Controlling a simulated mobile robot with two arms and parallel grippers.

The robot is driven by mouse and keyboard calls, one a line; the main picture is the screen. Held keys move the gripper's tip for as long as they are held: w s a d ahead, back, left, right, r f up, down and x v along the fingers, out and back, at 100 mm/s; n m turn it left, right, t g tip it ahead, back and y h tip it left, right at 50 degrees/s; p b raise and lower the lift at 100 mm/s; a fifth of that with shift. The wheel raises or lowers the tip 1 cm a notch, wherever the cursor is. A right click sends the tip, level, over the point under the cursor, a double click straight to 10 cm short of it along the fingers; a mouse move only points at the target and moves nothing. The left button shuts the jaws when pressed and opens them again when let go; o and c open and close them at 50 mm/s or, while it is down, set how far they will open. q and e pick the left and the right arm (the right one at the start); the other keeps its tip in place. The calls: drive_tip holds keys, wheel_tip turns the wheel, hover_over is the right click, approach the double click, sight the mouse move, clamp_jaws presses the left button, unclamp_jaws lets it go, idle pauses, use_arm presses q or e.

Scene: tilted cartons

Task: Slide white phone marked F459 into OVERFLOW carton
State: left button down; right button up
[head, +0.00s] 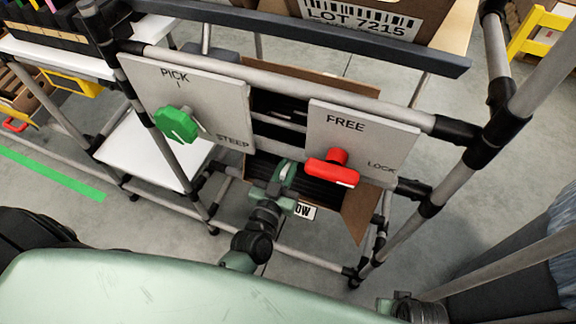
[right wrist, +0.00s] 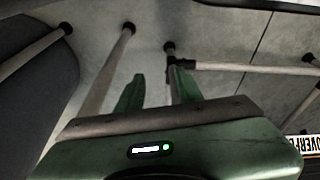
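The brown carton sits tilted in the tube rack, with its side flap (head: 358,208) showing. Its white label (head: 304,211), partly covered by my left arm, ends in "OW". In the right wrist view a label (right wrist: 303,146) at the right edge reads "OVERF". Dark slots or contents show inside the carton. My left gripper (head: 287,174) is at the carton's front opening, between the two panels; its fingertips are too small to read. My right gripper (right wrist: 155,82) has its fingers apart with nothing between them, low at the right. I cannot make out the white phone marked F459.
A panel marked PICK and STEEP (head: 222,92) carries a green knob (head: 177,124). A panel marked FREE and LOCK (head: 385,127) carries a red lever (head: 332,170). Rack tubes frame the carton. A box marked LOT 7215 (head: 365,20) stands above. A white shelf (head: 150,155) is at left.

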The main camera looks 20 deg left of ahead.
use_arm(q)
drive_tip(key=shift+w+f, duration=0.1)
drive_tip(key=shift+w, duration=0.15)
use_arm(e)
drive_tip(key=shift+w+r, duration=0.15)
drive_tip(key=shift+r, duration=0.6)
use_arm(q)
drive_tip(key=shift+f, duration=0.15)
drive_tip(key=shift+f, duration=0.25)
use_arm(e)
drive_tip(key=shift+r, duration=0.3)
use_arm(q)
drive_tip(key=shift+w+f, duration=0.1)
drive_tip(key=shift+w, duration=0.2)
use_arm(e)
drive_tip(key=shift+f, duration=0.1)
use_arm(q)
drive_tip(key=shift+w+f, duration=0.1)
use_arm(e)
drive_tip(key=shift+f, duration=0.15)
